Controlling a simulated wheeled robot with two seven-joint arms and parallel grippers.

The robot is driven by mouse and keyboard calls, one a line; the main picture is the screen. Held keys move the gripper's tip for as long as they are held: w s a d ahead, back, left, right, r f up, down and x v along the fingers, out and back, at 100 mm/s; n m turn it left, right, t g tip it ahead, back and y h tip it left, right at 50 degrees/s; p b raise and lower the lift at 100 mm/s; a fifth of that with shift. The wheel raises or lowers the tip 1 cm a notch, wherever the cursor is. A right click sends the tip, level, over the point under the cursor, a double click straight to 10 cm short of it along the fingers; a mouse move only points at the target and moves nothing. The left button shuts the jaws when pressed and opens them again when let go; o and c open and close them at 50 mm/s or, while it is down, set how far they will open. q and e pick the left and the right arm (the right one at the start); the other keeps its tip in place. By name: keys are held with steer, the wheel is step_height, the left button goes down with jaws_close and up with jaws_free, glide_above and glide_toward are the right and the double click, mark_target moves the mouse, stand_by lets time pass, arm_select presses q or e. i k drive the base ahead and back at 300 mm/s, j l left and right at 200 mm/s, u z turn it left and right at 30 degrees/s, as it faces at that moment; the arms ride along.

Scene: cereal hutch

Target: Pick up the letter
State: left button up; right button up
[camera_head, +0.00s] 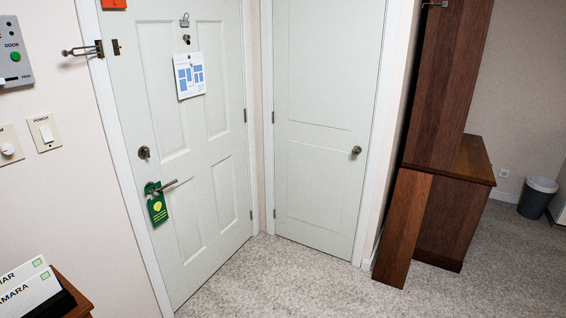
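Two white letters or cards with a small green mark at the corner stand at the bottom left of the head view. The front letter (30,296) shows the printed letters "AMARA", and the rear letter (24,270) shows "AR". Both are cut off by the left edge of the picture. They rest in or against a dark holder (62,303) on a small wooden stand (75,290). I cannot tell which is the task's letter. Neither of my grippers is in view.
A white door (215,160) with a lever handle and green hanger (157,207) stands left of another closed door (320,120). A wooden hutch (450,220) with an open lower panel (402,230) stands right. A grey bin (537,197) is beyond. The carpet (290,280) is clear.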

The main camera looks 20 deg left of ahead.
mark_target(17, 302)
steer(key=i+l+u, duration=0.2)
steer(key=i, duration=0.3)
steer(key=i+u, duration=0.2)
steer(key=i, duration=0.3)
steer(key=i+u, duration=0.2)
steer(key=u, duration=0.25)
steer(key=i+u, duration=0.2)
steer(key=u, duration=0.3)
steer(key=i+l+u, duration=0.15)
steer(key=u, duration=0.3)
steer(key=i+l+u, duration=0.2)
steer(key=u, duration=0.3)
